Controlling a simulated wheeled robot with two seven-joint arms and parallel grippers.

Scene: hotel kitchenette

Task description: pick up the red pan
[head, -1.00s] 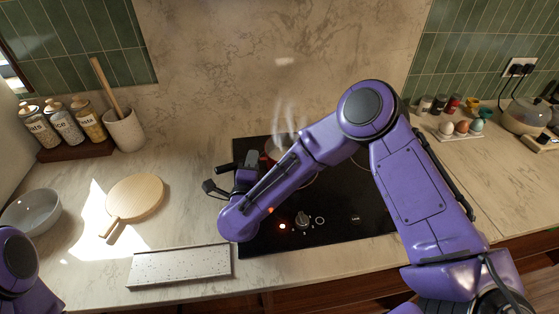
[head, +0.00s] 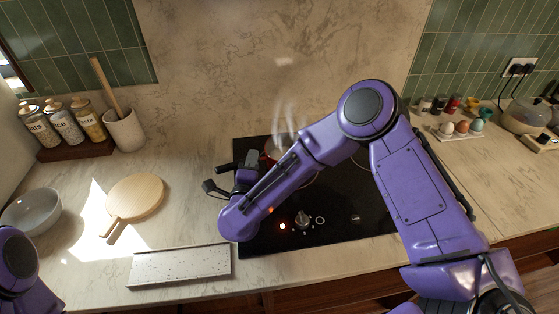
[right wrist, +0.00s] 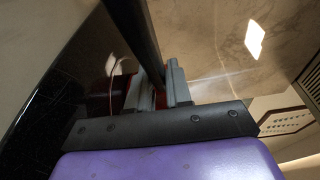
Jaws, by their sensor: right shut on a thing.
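The red pan (head: 268,158) is on the black hob, mostly hidden behind my right forearm in the head view. A strip of its red side also shows in the right wrist view (right wrist: 120,92). Its dark handle (right wrist: 130,32) runs between the fingers of my right gripper (right wrist: 158,88), which is shut on it. In the head view my right gripper (head: 256,163) is at the left side of the hob, largely covered by my wrist. I cannot tell whether the pan touches the hob. My left gripper is out of view; only part of my left arm shows.
The black hob (head: 345,215) has a lit indicator, and steam rises behind my arm. A speckled tray (head: 180,265), a round wooden board (head: 135,197) and a grey bowl (head: 32,211) lie to the left. Eggs (head: 461,128) and a pot (head: 525,117) stand at the right.

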